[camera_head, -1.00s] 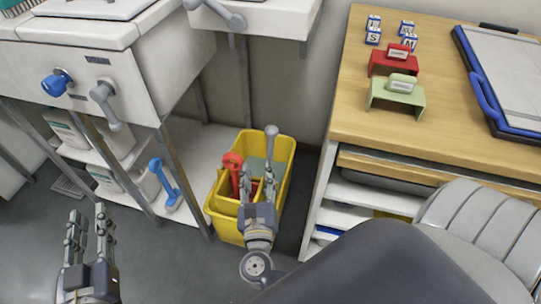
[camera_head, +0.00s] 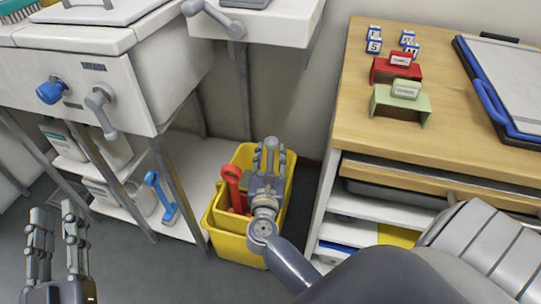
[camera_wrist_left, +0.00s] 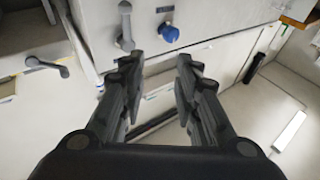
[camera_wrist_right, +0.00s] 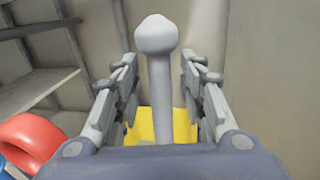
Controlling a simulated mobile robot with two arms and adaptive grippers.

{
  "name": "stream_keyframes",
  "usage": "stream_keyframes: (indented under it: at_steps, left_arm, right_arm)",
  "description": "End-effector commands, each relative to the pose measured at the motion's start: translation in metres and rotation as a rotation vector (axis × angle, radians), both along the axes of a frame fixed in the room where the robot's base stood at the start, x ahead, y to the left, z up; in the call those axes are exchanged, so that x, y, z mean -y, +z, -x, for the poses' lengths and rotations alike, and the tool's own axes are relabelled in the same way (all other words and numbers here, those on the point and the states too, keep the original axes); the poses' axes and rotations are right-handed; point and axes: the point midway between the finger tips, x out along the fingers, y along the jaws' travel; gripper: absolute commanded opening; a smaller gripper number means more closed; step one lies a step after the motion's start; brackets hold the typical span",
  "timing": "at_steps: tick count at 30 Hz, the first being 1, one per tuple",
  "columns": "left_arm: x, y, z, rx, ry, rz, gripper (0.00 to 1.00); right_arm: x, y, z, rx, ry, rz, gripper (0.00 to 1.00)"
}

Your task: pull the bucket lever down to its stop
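The yellow bucket (camera_head: 222,243) stands on the floor between the white unit and the wooden-topped bench. Its grey lever, with a rounded knob (camera_wrist_right: 157,35), stands upright in the right wrist view, between the fingers of my right gripper (camera_wrist_right: 160,85). The fingers are apart on both sides of the lever shaft, with visible gaps. In the head view my right gripper (camera_head: 265,160) is over the bucket and mostly hides the lever. A red handle (camera_head: 232,182) is at the bucket's left side. My left gripper (camera_head: 55,225) is open and empty, left of the bucket.
The bench (camera_head: 345,100) is close on the right, with a red stand (camera_head: 396,70) and a green stand (camera_head: 400,103) on top. A white unit (camera_head: 150,80) with blue and grey handles is on the left. A blue-handled tool (camera_head: 162,195) is by its lower shelf.

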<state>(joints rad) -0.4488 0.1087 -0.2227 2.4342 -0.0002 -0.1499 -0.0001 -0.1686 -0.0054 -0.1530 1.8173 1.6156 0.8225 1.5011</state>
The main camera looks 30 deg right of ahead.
Motion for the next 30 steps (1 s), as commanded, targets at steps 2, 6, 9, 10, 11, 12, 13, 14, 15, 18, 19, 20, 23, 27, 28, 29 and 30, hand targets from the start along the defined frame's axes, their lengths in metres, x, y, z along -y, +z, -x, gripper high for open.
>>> stream_keyframes:
  at_steps: [2,6,9,10,11,12,13,14,15,18,19,20,23,27,28,29,30]
  left_arm:
    - [0.0,0.001,0.0,0.008,0.0,0.002,0.3]
    - [0.0,0.002,0.001,0.011,0.0,0.003,0.3]
    - [0.0,0.002,0.001,0.01,0.0,0.004,0.3]
    - [0.0,0.002,0.001,0.009,0.0,0.003,0.3]
    - [0.0,0.002,0.001,0.009,0.0,0.003,0.3]
    - [0.0,0.002,0.001,0.009,0.0,0.003,0.3]
    - [0.0,0.002,0.0,0.008,0.0,0.003,0.3]
    - [0.0,0.002,0.001,0.008,0.0,0.003,0.3]
    - [0.0,0.002,0.0,0.009,-0.001,0.003,0.3]
    - [0.0,0.001,0.0,0.008,-0.001,0.003,0.3]
    - [0.0,0.001,0.0,0.008,-0.001,0.003,0.3]
    - [0.0,0.001,0.0,0.008,-0.001,0.003,0.3]
    - [0.001,0.001,0.001,0.011,-0.001,0.005,0.3]
    - [0.003,0.015,0.003,0.077,-0.008,0.023,0.3]
    - [0.003,0.019,0.004,0.099,-0.009,0.029,0.3]
    - [0.003,0.023,0.006,0.119,-0.01,0.034,0.3]
    - [0.003,0.028,0.008,0.151,-0.012,0.042,0.3]
  right_arm:
    - [0.002,0.0,-0.002,0.0,0.0,0.0,0.38]
    - [0.002,0.0,-0.003,0.0,0.0,0.0,0.38]
    - [0.002,0.0,-0.003,-0.001,0.0,0.001,0.38]
    - [0.002,0.0,-0.003,-0.001,0.0,0.001,0.33]
    - [0.002,0.0,-0.003,0.0,0.0,0.0,0.27]
    - [0.002,0.0,-0.003,0.0,0.0,0.0,0.18]
    - [0.002,0.0,-0.003,0.0,0.0,0.0,0.11]
    - [0.002,0.0,-0.003,0.0,0.0,0.0,0.04]
    - [0.002,0.0,-0.003,0.0,0.0,0.0,0.0]
    - [0.002,0.0,-0.003,0.0,0.0,0.0,0.0]
    - [0.002,0.0,-0.003,0.0,0.0,0.0,0.0]
    - [0.002,0.0,-0.003,0.0,0.0,0.0,0.0]
    - [0.002,0.0,-0.002,0.0,0.0,0.001,0.0]
    - [0.001,-0.001,-0.002,0.005,0.001,0.007,0.0]
    - [0.001,-0.001,-0.002,0.007,0.001,0.008,0.0]
    - [0.001,-0.001,-0.002,0.008,0.0,0.01,0.0]
    - [0.001,-0.002,-0.002,0.012,0.0,0.014,0.0]
